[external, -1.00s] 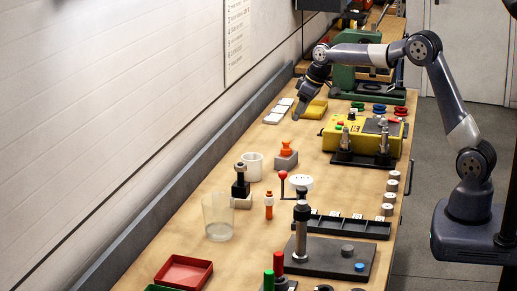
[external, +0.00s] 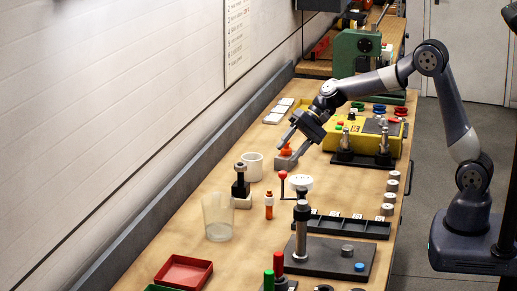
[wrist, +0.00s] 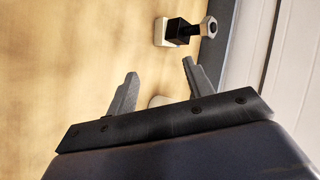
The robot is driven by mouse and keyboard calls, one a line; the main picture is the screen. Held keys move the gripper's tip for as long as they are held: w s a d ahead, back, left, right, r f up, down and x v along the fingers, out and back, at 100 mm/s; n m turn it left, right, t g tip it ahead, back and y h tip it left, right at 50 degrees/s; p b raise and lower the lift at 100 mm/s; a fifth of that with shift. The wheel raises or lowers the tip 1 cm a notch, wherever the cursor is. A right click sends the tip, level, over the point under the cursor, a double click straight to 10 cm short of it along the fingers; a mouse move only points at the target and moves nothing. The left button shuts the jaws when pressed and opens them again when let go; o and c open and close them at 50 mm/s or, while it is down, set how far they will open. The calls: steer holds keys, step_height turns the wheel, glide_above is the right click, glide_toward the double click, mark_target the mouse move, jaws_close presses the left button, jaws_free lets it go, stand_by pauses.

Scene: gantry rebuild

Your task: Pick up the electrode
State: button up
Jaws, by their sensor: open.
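I cannot tell for sure which piece is the electrode. A small orange upright piece with a dark band (external: 269,205) stands on the bench, and a black piece with a grey top (external: 240,180) stands on a pale block; the black piece also shows at the top of the wrist view (wrist: 180,29). My gripper (external: 280,153) is open in the external view, its fingers overlapping an orange piece on a grey block (external: 287,149). In the wrist view my gripper (wrist: 160,67) has spread fingers with nothing held. A pale rounded thing (wrist: 160,101) shows partly behind it.
A white cup (external: 253,166) and a clear beaker (external: 217,218) stand near the wall side. A yellow box (external: 345,133) is beyond my gripper. A dark stand (external: 334,262), a slotted tray (external: 345,227) and a red tray (external: 183,271) are nearer the camera.

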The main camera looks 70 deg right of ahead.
mark_target(269, 196)
steer(key=s+a+f+m+t+b, duration=0.1)
steer(key=a+m, duration=0.2)
steer(key=m, duration=0.3)
steer(key=s+a+f+m+t+y+b, duration=0.1)
steer(key=s+a+f+m, duration=0.1)
steer(key=m, duration=0.4)
steer(key=s+a+f+m+t+b, duration=0.2)
steer(key=a+m, duration=0.3)
steer(key=shift+s+f+m+y, duration=0.1)
steer(key=shift+s+m+y, duration=0.1)
steer(key=shift+m+y, duration=0.2)
steer(key=shift+w+f, duration=0.1)
steer(key=x, duration=0.5)
steer(key=shift+a, duration=0.1)
steer(key=x, duration=0.3)
steer(key=p+x, duration=0.1)
steer(key=shift+w+a+r, duration=0.1)
steer(key=shift+a+r, duration=0.1)
steer(key=shift+a, duration=0.25)
steer(key=shift+w+a+f, duration=0.2)
steer(key=shift+w+a, duration=0.05)
steer(key=shift+w, duration=0.05)
steer(key=shift+c, duration=0.4)
